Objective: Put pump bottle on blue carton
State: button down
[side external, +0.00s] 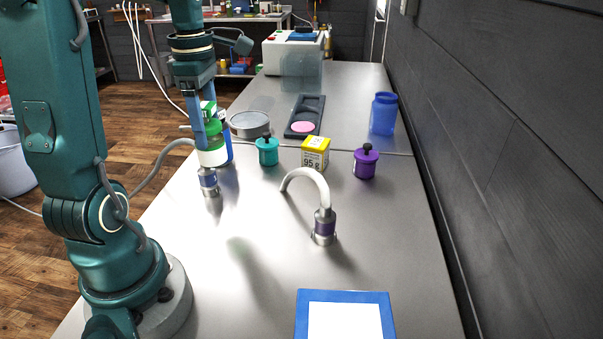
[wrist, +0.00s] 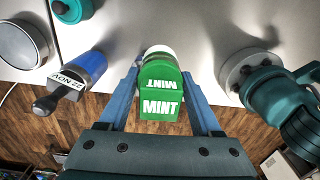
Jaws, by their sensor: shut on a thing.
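My gripper (side external: 206,122) points down at the left of the table in the side external view. In the wrist view my gripper (wrist: 160,84) has a finger on each side of a green container lettered MINT (wrist: 160,105) and is shut on it. The green container (side external: 210,143) has a white lower part in the side view. No pump head shows clearly on it, so I cannot tell if it is the pump bottle. A blue-bordered white panel (side external: 301,316) lies at the front; I cannot tell if it is the blue carton.
A blue cylinder with a dark knob (wrist: 84,70) stands beside the held container. Behind are a teal jar (side external: 267,152), yellow box (side external: 316,150), purple jar (side external: 365,163) and blue jar (side external: 383,114). A curved pale pipe (side external: 318,184) rises mid-table. The front-right surface is clear.

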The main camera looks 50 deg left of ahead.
jog(key=w+d+r+m, duration=0.3)
jog(key=d+r+m, duration=0.15)
jog(key=d, duration=0.25)
jog(key=w+d+r+m, duration=0.2)
jog(key=d+r+m, duration=0.1)
jog(key=d+m, duration=0.3)
jog(key=s+d+r+m, duration=0.25)
jog(key=d+m, duration=0.55)
jog(key=d, duration=0.9)
jog(key=shift+s+d+f, duration=1.1)
jog(key=shift+d+f, duration=0.7)
jog(key=shift+f, duration=0.1)
jog(key=shift+s+d+f, duration=1.15)
jog(key=shift+d+f, duration=0.65)
jog(key=shift+f, duration=0.15)
jog(key=shift+s+d+f, duration=1.1)
jog(key=shift+d+f, duration=0.7)
jog(key=shift+f, duration=0.1)
jog(key=shift+f, duration=0.1)
jog(key=shift+c, duration=0.4)
grip_release()
jog(key=shift+f, duration=0.1)
